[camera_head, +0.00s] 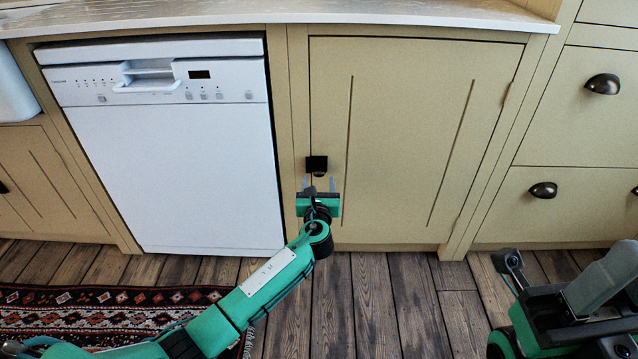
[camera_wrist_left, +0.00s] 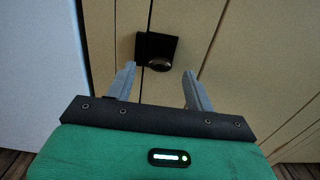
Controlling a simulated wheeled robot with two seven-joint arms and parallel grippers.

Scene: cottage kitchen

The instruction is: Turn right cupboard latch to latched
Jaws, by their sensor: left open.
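The cupboard latch (camera_head: 316,164) is a small black plate with a rounded knob, at the left edge of the tan cupboard door (camera_head: 410,130). In the left wrist view the latch (camera_wrist_left: 157,47) sits just beyond the fingertips, roughly centred between them, with its knob (camera_wrist_left: 159,63) at its lower edge. My left gripper (camera_head: 319,183) is open, its two grey fingers pointing at the latch from just below; in the left wrist view the gripper (camera_wrist_left: 160,72) holds nothing. The door looks closed. I cannot tell the latch's exact turn angle.
A white dishwasher (camera_head: 180,150) stands left of the cupboard. Drawers with dark cup handles (camera_head: 543,190) are on the right. A pale worktop (camera_head: 280,12) runs above. A patterned rug (camera_head: 100,312) lies on the wooden floor (camera_head: 370,300). My right arm shows partly at lower right.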

